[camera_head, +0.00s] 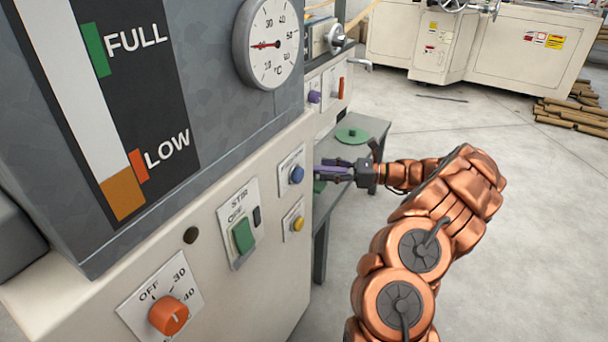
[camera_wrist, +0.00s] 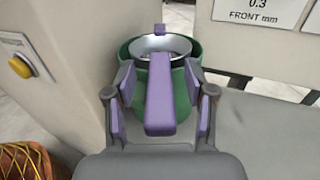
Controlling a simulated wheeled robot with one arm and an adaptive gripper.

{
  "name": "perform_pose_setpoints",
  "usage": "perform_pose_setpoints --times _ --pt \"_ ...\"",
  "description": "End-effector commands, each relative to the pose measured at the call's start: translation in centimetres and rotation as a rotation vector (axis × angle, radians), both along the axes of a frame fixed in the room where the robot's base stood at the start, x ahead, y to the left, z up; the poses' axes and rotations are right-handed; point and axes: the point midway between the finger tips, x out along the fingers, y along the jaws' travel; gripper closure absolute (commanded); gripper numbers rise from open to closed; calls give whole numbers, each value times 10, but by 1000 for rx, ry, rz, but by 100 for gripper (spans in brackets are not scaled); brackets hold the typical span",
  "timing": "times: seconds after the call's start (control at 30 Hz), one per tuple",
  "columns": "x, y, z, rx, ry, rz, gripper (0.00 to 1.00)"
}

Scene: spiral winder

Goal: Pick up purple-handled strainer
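The strainer has a silver bowl (camera_wrist: 160,46) and a broad purple handle (camera_wrist: 160,100) pointing toward me in the wrist view. Its bowl sits in the mouth of a green round container (camera_wrist: 187,88). My gripper (camera_wrist: 158,80) is open, with one purple-padded finger on each side of the handle and a visible gap on both sides. In the head view my gripper (camera_head: 332,172) reaches left above a grey table beside the machine. Purple shows there at the gripper, but the strainer is hard to make out and the container is mostly hidden.
The cream machine wall (camera_wrist: 70,50) with a yellow button (camera_wrist: 20,67) stands close on the left. The grey table (camera_head: 370,128) carries a green disc (camera_head: 352,135) behind my gripper. A labelled panel (camera_wrist: 265,14) stands behind right. Open floor lies right of my arm.

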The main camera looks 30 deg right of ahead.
Motion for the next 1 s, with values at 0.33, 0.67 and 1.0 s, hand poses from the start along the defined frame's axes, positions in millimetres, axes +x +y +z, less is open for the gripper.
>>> perform_pose_setpoints --times 0.33,0.67,1.0 --pt "0 0 0 0 0 0 81" --pt "0 0 0 0 0 0 100" --pt "0 0 4 0 0 1 100"
